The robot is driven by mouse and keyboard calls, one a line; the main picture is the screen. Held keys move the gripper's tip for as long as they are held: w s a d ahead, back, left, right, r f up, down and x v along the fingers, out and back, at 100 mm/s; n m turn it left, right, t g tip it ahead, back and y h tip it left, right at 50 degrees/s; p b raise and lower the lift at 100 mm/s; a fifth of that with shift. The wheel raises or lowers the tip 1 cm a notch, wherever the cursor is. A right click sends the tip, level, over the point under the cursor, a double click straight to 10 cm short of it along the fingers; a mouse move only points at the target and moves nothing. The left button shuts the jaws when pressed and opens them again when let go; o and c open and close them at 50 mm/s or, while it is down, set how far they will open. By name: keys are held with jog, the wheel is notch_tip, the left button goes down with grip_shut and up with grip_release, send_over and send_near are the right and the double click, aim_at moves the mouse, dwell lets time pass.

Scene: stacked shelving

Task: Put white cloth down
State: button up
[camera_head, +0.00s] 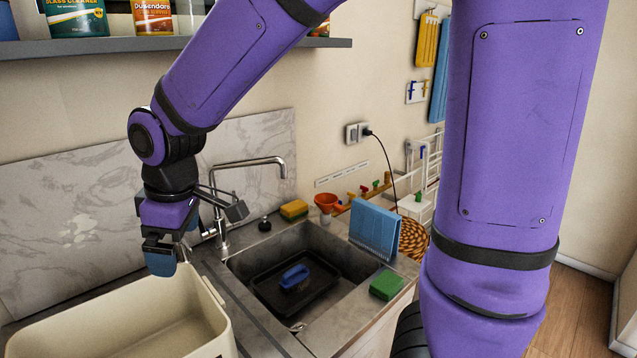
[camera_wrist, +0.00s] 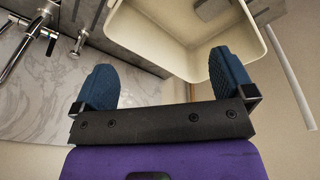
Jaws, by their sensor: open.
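No white cloth can be clearly made out in either view. My gripper (camera_head: 164,258) is at the left in the head view, pointing down by the rear edge of a cream bin (camera_head: 222,302). In the wrist view my gripper (camera_wrist: 165,76) has its two blue fingertips wide apart with nothing between them. The bin (camera_wrist: 143,28) lies beyond the fingertips there, partly cut off by the frame.
Right of the bin is a sink (camera_head: 340,240) with a dark tray (camera_head: 262,284) and a blue brush (camera_head: 294,276). The faucet (camera_head: 283,172) stands close to my gripper. A green sponge (camera_head: 386,285) lies in front. A shelf (camera_head: 110,46) runs above.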

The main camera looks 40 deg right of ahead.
jog(key=s+d+r+m+t, duration=0.1)
jog(key=s+d+r+m, duration=0.4)
jog(key=s+d, duration=0.3)
jog(key=s+d+r+m+t+h, duration=0.1)
jog(key=s+d+r+m+t, duration=0.1)
jog(key=s+d+r+m, duration=0.3)
jog(key=s+d, duration=0.3)
jog(key=d, duration=0.2)
jog(key=shift+s+m, duration=0.15)
jog(key=shift+m, duration=0.15)
